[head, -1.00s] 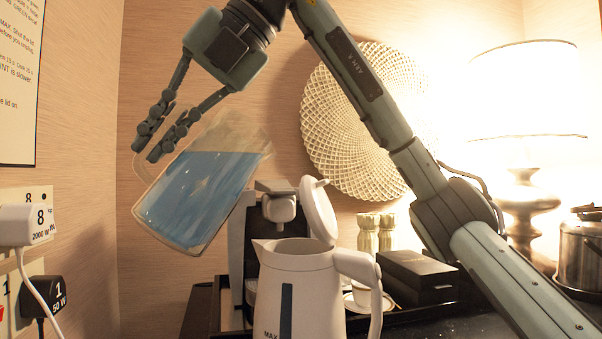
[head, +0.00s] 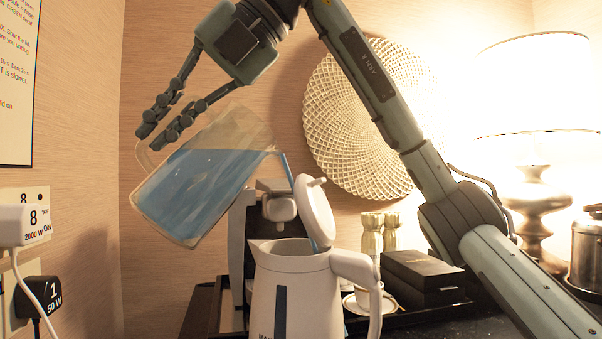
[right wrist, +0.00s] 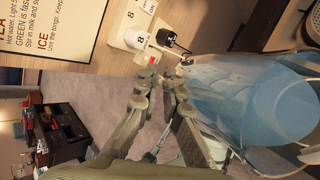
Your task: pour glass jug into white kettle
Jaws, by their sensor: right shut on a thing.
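The glass jug (head: 200,185) holds blue liquid and is tilted with its spout down to the right, above and left of the white kettle (head: 298,290). My right gripper (head: 160,125) is shut on the jug's handle; its fingers (right wrist: 165,85) and the jug (right wrist: 255,100) also show in the right wrist view. A thin blue stream leaves the spout and runs down toward the kettle's open lid (head: 314,208). Part of it is hidden by the lid, and blue shows again at the lid's base. I cannot tell whether all of it enters the kettle. My left gripper is out of view.
A coffee machine (head: 240,250) stands behind the kettle. A black box (head: 422,275), gold-coloured holders (head: 381,235) and a cup are to its right. A lamp (head: 535,110) and a metal pot (head: 586,250) stand far right. Wall plugs (head: 38,300) are at left.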

